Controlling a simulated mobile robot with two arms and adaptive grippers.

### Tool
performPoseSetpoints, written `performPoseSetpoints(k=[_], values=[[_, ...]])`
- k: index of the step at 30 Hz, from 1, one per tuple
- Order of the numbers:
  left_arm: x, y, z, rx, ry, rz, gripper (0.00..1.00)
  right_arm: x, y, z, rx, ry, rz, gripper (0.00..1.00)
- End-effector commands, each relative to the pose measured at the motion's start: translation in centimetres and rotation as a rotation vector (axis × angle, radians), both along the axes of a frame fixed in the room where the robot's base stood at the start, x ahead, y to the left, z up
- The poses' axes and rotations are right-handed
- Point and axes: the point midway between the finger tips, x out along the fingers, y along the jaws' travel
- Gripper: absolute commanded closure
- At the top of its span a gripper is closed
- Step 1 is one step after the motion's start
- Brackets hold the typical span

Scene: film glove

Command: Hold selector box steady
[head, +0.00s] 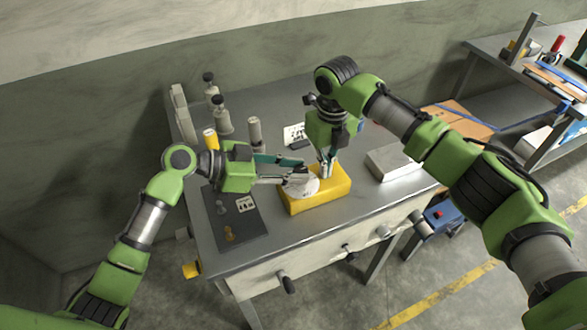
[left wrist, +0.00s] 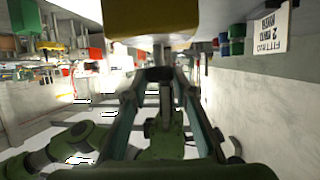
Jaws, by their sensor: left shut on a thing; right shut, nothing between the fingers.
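The yellow selector box (head: 322,200) stands on the grey metal table, with a pale round dial plate (head: 300,187) on its top. My left gripper (head: 304,173) reaches in from the left and is shut at the box; the exact contact is hidden in the head view. In the left wrist view a yellow block, seemingly the box (left wrist: 150,18), fills the top middle, just beyond my left fingers (left wrist: 160,75). My right gripper (head: 326,172) points down over the right part of the box, shut and empty, its tips close to the top.
A dark panel (head: 236,216) with markings lies at the left of the table (head: 275,238). Several bottles and cylinders stand at the back left. A light grey block (head: 392,163) lies at the right. Knobs or handles stick out of the table front. Another bench stands far right.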

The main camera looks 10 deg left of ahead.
Motion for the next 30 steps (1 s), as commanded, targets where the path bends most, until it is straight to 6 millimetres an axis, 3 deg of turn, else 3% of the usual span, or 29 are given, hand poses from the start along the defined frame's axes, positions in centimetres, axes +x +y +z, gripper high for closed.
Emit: performPoseSetpoints(k=[1, 30], values=[[-0.3, -0.1, -0.4, 0.005, 0.004, 0.022, 0.96, -0.3, -0.2, -0.7, -0.006, 0.012, -0.001, 1.00], [-1.3, -1.4, -0.5, -0.007, 0.012, 0.753, 0.96, -0.3, -0.2, -0.7, -0.005, 0.011, -0.002, 1.00]])
